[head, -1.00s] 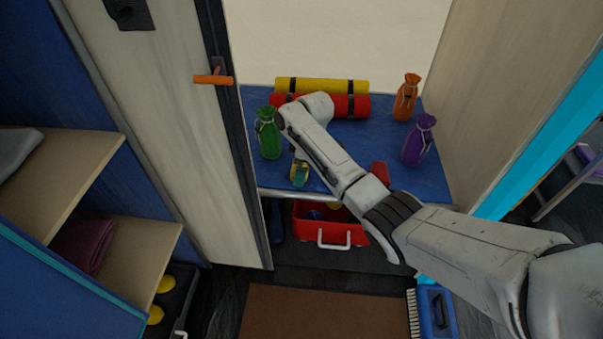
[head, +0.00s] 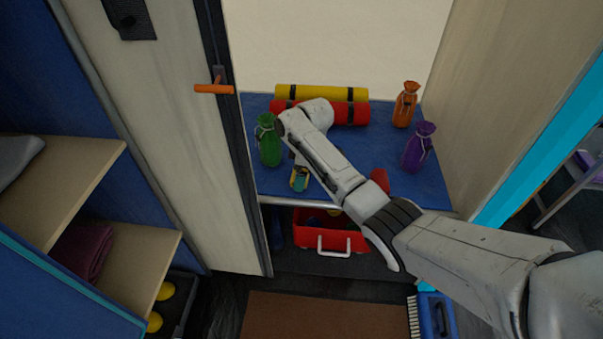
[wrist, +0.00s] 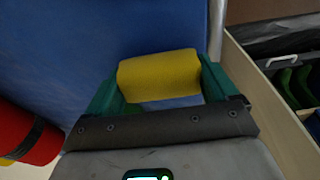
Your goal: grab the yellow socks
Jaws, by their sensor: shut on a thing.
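The yellow socks (wrist: 158,75) are a rolled yellow bundle in the wrist view, held between the two green fingers of my gripper (wrist: 159,86). My gripper is shut on them, with a finger against each end. In the head view my gripper (head: 300,178) is over the front part of the blue shelf top (head: 270,184), right of the green bag. The socks are small there and mostly hidden by the gripper and wrist. I cannot tell how high they are above the shelf.
A green bag (head: 268,143) stands close left of my wrist. Red and yellow rolls (head: 345,112) lie behind. Purple (head: 418,150) and orange (head: 405,106) bags stand at right. A red box (head: 330,238) sits below the shelf top. An open door (head: 165,120) borders the left.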

